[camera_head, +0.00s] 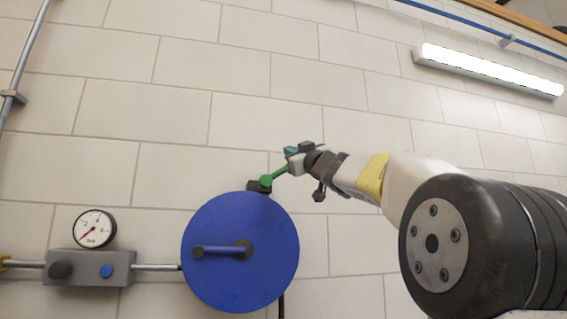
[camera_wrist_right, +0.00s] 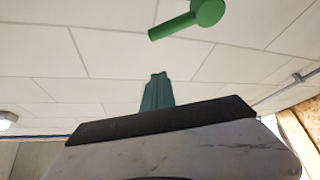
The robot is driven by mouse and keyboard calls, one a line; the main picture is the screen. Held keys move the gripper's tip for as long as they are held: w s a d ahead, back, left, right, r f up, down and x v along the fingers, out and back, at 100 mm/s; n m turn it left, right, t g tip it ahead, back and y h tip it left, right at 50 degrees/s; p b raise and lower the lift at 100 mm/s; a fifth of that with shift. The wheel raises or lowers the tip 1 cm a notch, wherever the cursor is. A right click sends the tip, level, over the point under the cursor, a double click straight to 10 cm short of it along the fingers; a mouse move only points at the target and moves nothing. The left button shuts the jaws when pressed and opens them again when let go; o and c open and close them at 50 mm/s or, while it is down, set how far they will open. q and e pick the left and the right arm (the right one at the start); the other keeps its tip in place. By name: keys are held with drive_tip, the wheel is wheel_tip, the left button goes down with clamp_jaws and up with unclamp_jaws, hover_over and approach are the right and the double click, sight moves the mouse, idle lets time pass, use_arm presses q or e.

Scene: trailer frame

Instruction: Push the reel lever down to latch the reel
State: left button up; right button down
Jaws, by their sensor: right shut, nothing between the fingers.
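The blue reel (camera_head: 232,285) is a round disc on the wall, with a blue crank handle (camera_head: 220,250) on its face. The green reel lever (camera_head: 277,175) sits at the reel's top right, on a dark mount (camera_head: 254,187), and slants up to the right. My right gripper (camera_head: 291,151) is shut and empty, at the lever's raised outer end. In the right wrist view the green lever (camera_wrist_right: 175,26) shows ahead of the teal fingertips (camera_wrist_right: 158,80), with a visible gap between them. Whether they touch is unclear in the head view. My left gripper is out of view.
A pressure gauge (camera_head: 94,228) stands above a grey valve box (camera_head: 88,267) on a pipe, left of the reel. A vertical pipe (camera_head: 24,58) runs up the far left. A lamp (camera_head: 490,70) hangs at upper right. The tiled wall above the reel is clear.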

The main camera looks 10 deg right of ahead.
sight(276, 175)
drive_tip(key=shift+w+d+f, duration=0.1)
drive_tip(key=shift+w+f, duration=0.15)
drive_tip(key=shift+w, duration=0.5)
drive_tip(key=shift+w+d+f, duration=0.1)
drive_tip(key=shift+w+f, duration=0.2)
drive_tip(key=shift+w, duration=0.5)
drive_tip(key=shift+w+d+f, duration=0.1)
drive_tip(key=shift+w+f, duration=0.15)
drive_tip(key=shift+w, duration=0.5)
drive_tip(key=shift+d, duration=0.1)
